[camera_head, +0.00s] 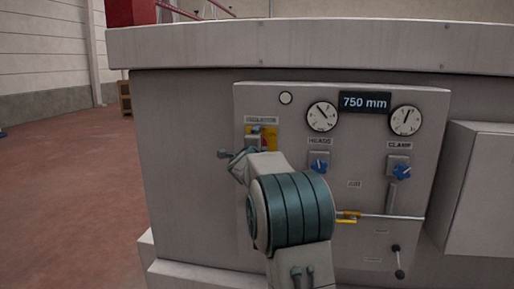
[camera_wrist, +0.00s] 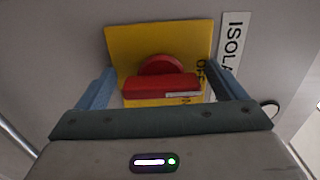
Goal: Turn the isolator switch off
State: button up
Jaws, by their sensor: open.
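The isolator switch is a red rotary handle on a yellow plate. In the wrist view the red handle (camera_wrist: 160,84) lies between the two blue fingers of my gripper (camera_wrist: 165,90), with the yellow plate (camera_wrist: 125,45) behind it. The fingers are open, one at each side of the handle; I cannot tell whether they touch it. Part of the word OFF shows on the plate.
The grey panel also holds two dials (camera_head: 321,116), a 750 mm display (camera_head: 364,102), and blue knobs marked HEADS (camera_head: 319,166) and CLAMP (camera_head: 401,171). A yellow-handled rod (camera_head: 347,217) and a lever (camera_head: 397,262) are lower. A grey box (camera_head: 480,190) juts out right. Floor is clear left.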

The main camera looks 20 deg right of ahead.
jog(key=b+v, duration=0.3)
jog(key=v, duration=1.1)
jog(key=shift+b, duration=0.4)
jog(key=shift+w, duration=0.1)
